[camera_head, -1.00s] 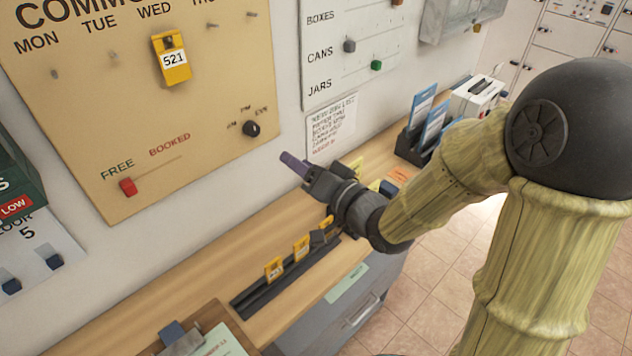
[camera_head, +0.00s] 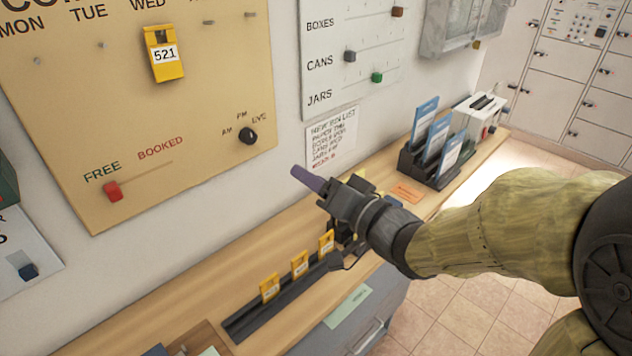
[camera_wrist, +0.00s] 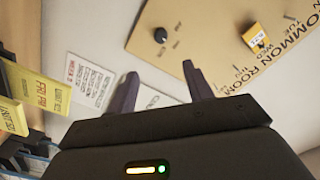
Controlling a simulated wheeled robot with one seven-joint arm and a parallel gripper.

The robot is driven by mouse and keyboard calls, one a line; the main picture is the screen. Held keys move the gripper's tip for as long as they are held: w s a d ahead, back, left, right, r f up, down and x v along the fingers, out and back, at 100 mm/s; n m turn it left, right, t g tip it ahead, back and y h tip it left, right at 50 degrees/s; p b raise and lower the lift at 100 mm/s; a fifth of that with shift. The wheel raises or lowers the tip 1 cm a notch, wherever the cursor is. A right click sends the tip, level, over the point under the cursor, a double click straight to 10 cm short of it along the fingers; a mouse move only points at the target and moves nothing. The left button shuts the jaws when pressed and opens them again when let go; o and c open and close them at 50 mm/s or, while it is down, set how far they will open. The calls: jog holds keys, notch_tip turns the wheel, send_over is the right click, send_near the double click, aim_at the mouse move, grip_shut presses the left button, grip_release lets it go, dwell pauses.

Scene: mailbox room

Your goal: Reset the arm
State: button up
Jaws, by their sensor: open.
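My gripper (camera_head: 322,192) is over the wooden counter in the head view, close to the wall below the handwritten list. Its fingers point left toward the wall. In the wrist view its two dark fingers (camera_wrist: 157,85) stand wide apart with nothing between them. My arm reaches in from the right edge of the head view.
A black rail (camera_head: 285,300) with yellow tags lies below my gripper. A blue-card holder (camera_head: 432,150) stands right. Tiled floor is clear.

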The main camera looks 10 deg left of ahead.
jog(key=w+d+f+m+g+h+p, duration=0.1)
jog(key=d+f+h+p, duration=0.2)
jog(key=d+h, duration=0.3)
jog(key=w+d+f+m+h+p, duration=0.1)
jog(key=w+d+f+h+p, duration=0.15)
jog(key=d+h, duration=0.4)
jog(key=s+d+f+g+p, duration=0.2)
jog(key=s+d+g, duration=0.2)
jog(key=s, duration=0.2)
jog(key=s+d+f+n+g+h+p, duration=0.1)
jog(key=s+d+f+g+p, duration=0.1)
jog(key=s, duration=0.4)
jog(key=shift+s+d+f+g, duration=0.15)
jog(key=shift+d+f+g, duration=0.25)
jog(key=shift+d+g, duration=0.6)
